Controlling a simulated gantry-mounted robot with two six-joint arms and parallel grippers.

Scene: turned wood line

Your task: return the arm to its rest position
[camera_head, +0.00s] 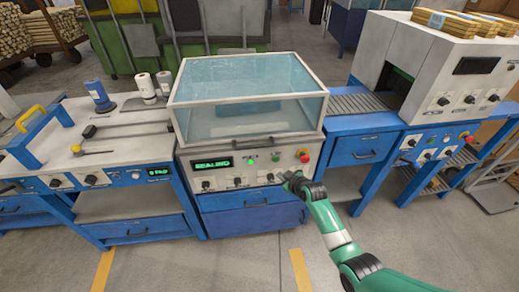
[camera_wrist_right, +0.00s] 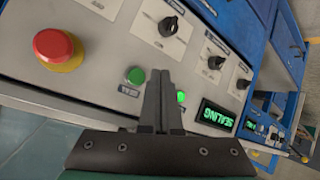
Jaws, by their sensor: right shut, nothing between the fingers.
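My right arm (camera_head: 330,222) is green and reaches up from the lower right in the head view. Its gripper (camera_head: 289,177) is at the front control panel of the sealing machine, near the knobs at the right. In the right wrist view the gripper (camera_wrist_right: 160,78) is shut and empty, its fingers together in front of the panel close to a green button (camera_wrist_right: 135,75). I cannot tell whether the fingertips touch the panel. The machine's clear lid (camera_head: 245,95) is down. Its display (camera_head: 212,163) reads SEALING in green. My left gripper is in neither view.
A red emergency button (camera_head: 304,156) sits on the panel, and it shows large in the right wrist view (camera_wrist_right: 55,46). A blue-framed roller conveyor (camera_head: 355,101) leads right to a white tunnel machine (camera_head: 450,70). A worktable (camera_head: 120,155) stands left. Floor in front is open.

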